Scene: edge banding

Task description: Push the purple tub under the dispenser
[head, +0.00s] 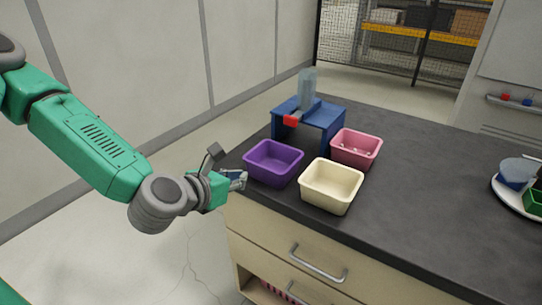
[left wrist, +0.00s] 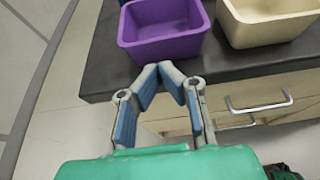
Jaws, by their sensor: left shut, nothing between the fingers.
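The purple tub (head: 273,163) stands upright and looks empty near the left front corner of the counter. The blue dispenser (head: 318,118), with a clear upright container on top and a red part at its front, stands behind it. My left gripper (head: 240,180) is at the counter's left edge, just left of the tub; contact cannot be told in the head view. In the left wrist view, my left gripper (left wrist: 163,68) has its fingertips together, empty, with the purple tub (left wrist: 162,32) just ahead of them. My right gripper is not in view.
A cream tub (head: 332,185) stands right of the purple tub, and a pink tub (head: 356,148) with small pale items inside stands beside the dispenser. A white plate (head: 507,198) holding items is at the far right. The dark counter (head: 430,190) is clear between.

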